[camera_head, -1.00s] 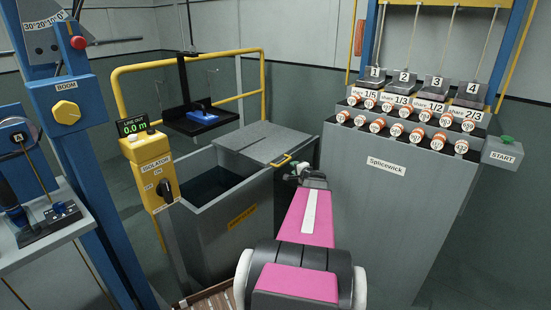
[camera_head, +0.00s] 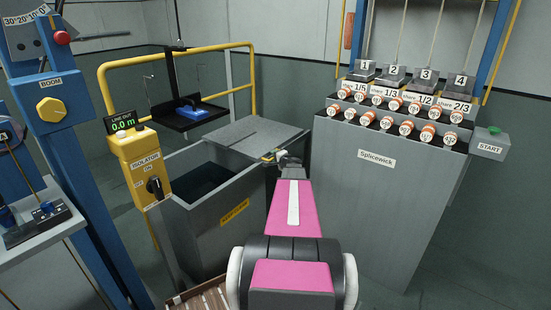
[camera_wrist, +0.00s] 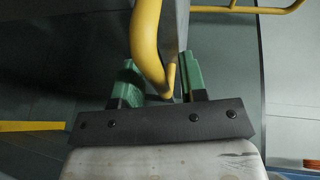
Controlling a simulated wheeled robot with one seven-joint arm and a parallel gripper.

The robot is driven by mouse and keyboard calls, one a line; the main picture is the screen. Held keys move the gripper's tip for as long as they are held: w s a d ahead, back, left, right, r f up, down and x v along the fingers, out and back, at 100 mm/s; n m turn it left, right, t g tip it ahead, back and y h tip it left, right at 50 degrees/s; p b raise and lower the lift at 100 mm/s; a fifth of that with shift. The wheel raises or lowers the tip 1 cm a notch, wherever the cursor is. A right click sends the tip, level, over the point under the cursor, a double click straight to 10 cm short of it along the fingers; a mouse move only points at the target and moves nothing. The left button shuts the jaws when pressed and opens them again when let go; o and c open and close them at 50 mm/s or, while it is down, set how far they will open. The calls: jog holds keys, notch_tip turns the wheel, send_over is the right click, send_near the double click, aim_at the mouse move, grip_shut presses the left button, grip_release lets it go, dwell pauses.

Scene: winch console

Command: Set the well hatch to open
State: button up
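The well hatch is a grey lid (camera_head: 255,135) over the right part of the well box (camera_head: 222,222). The left part of the well is uncovered and dark inside. A yellow handle (camera_head: 268,156) sits at the lid's front right edge. My gripper (camera_head: 283,157) is at this handle, its fingertips partly hidden in the head view. In the wrist view, the green fingers of my gripper (camera_wrist: 163,82) stand apart. The yellow handle (camera_wrist: 147,40) runs down between them, with a gap visible at the right finger.
A yellow isolator post (camera_head: 140,165) and yellow railing (camera_head: 180,62) border the well. The grey Splicewick console (camera_head: 375,205), with several orange-and-white knobs, stands close on the right. A blue boom column (camera_head: 75,150) is at left.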

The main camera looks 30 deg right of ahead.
grip_shut()
jog(key=shift+w+d, duration=0.3)
jog(key=shift+d, duration=0.4)
jog(key=shift+w+d, duration=0.3)
jog(key=shift+d, duration=0.45)
jog(key=shift+w+d, duration=0.3)
jog(key=shift+d, duration=0.4)
grip_release()
jog(key=shift+s, duration=0.15)
jog(key=s+r, duration=0.2)
jog(key=s, duration=0.8)
jog(key=shift+s, duration=0.2)
